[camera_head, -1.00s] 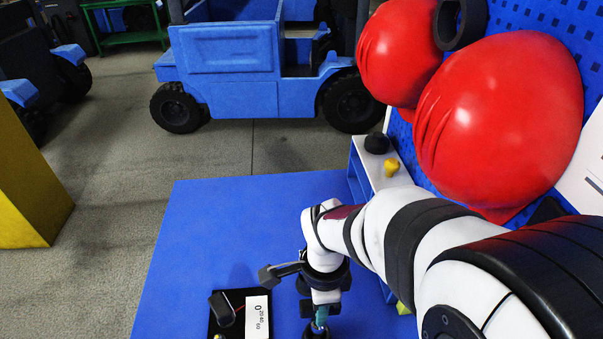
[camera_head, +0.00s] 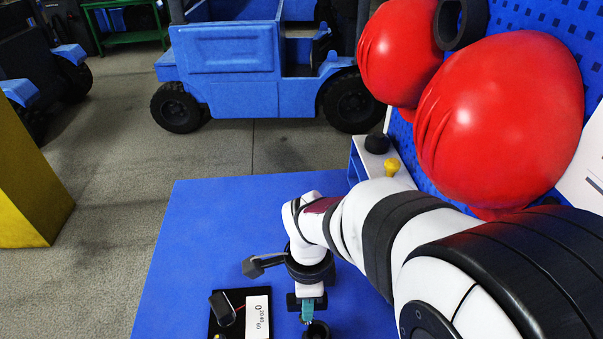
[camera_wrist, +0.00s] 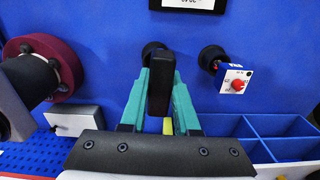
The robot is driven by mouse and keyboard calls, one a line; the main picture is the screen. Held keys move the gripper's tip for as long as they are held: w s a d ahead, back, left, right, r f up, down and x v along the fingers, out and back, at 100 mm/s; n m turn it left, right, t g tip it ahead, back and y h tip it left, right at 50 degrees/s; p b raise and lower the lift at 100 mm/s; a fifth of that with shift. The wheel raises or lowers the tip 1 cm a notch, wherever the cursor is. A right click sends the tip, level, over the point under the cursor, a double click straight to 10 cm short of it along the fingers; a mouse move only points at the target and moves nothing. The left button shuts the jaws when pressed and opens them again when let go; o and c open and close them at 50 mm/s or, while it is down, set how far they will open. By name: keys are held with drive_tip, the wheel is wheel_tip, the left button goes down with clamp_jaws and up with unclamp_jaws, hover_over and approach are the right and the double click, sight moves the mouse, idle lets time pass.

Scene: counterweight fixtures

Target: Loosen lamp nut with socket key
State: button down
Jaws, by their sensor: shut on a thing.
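My gripper (camera_head: 309,315) has teal fingers and points down near the front of the blue table in the head view. In the wrist view my gripper (camera_wrist: 160,85) is shut on a dark upright bar (camera_wrist: 159,85), which I take to be the socket key. A dark round fitting (camera_head: 318,331) is by the fingertips, cut by the frame's lower edge. In the wrist view a dark round end (camera_wrist: 151,48) shows just beyond the fingers; I cannot tell whether they touch. I cannot make out the lamp nut.
A black tray (camera_head: 213,326) with a white scale card (camera_head: 257,317) lies left of the gripper. The wrist view shows a small box with a red knob (camera_wrist: 237,85), blue bins (camera_wrist: 280,135) and a maroon disc (camera_wrist: 62,62). The table's back left (camera_head: 215,220) is clear.

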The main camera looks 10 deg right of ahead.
drive_tip(key=a+r+m, duration=0.3)
drive_tip(key=a+m, duration=0.1)
drive_tip(key=a, duration=1.4)
drive_tip(key=shift+a+f, duration=0.15)
drive_tip(key=shift+f, duration=2.1)
drive_tip(key=shift+f, duration=1.55)
drive_tip(key=n, duration=0.6)
drive_tip(key=shift+n, duration=0.6)
